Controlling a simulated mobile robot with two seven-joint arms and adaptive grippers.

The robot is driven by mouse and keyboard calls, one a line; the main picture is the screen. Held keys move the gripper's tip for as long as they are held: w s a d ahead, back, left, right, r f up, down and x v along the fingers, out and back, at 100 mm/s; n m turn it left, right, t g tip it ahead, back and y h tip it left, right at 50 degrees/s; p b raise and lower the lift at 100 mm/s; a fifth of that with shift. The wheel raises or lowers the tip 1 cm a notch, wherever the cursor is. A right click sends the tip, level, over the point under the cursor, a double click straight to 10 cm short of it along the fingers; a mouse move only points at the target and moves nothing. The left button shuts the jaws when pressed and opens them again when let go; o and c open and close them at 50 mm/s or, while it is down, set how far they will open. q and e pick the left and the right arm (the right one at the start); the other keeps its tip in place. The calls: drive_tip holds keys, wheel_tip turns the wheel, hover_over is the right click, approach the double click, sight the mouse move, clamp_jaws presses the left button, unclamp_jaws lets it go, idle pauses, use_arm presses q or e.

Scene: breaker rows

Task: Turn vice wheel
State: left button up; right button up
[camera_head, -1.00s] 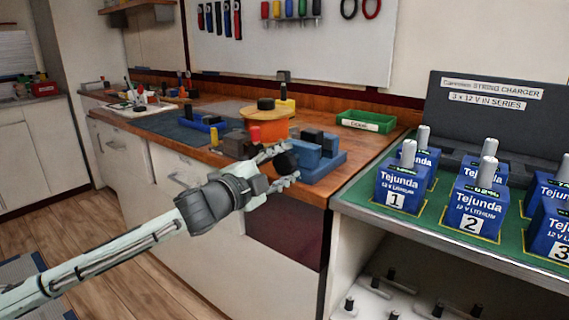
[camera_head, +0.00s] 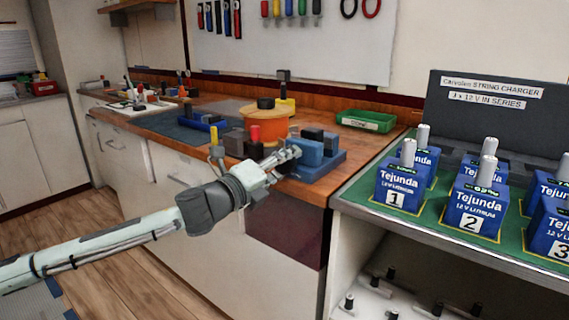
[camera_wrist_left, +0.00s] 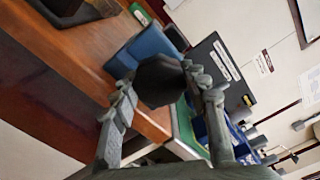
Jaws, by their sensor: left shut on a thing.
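The blue vice (camera_head: 318,160) stands at the front right corner of the wooden bench. Its dark, many-sided wheel (camera_wrist_left: 160,82) lies between the fingers of my left gripper (camera_wrist_left: 165,92) in the left wrist view. In the head view my left gripper (camera_head: 284,160) is at the vice's front left side and mostly hides the wheel. The gripper is shut on the wheel. The vice body also shows behind the wheel in the left wrist view (camera_wrist_left: 148,46). My right gripper is not in view.
An orange round thing (camera_head: 272,126) and a red-topped block (camera_head: 254,138) stand left of the vice. A green tray (camera_head: 366,121) lies behind it. To the right, a green-topped counter (camera_head: 412,212) holds several blue batteries (camera_head: 474,208) before a dark charger (camera_head: 500,105).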

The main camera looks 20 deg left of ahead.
use_arm(q)
drive_tip(key=shift+m, duration=0.6)
drive_tip(key=o, duration=1.2)
drive_tip(key=shift+c, duration=0.2)
drive_tip(key=v, duration=1.2)
drive_tip(key=shift+c, duration=0.3)
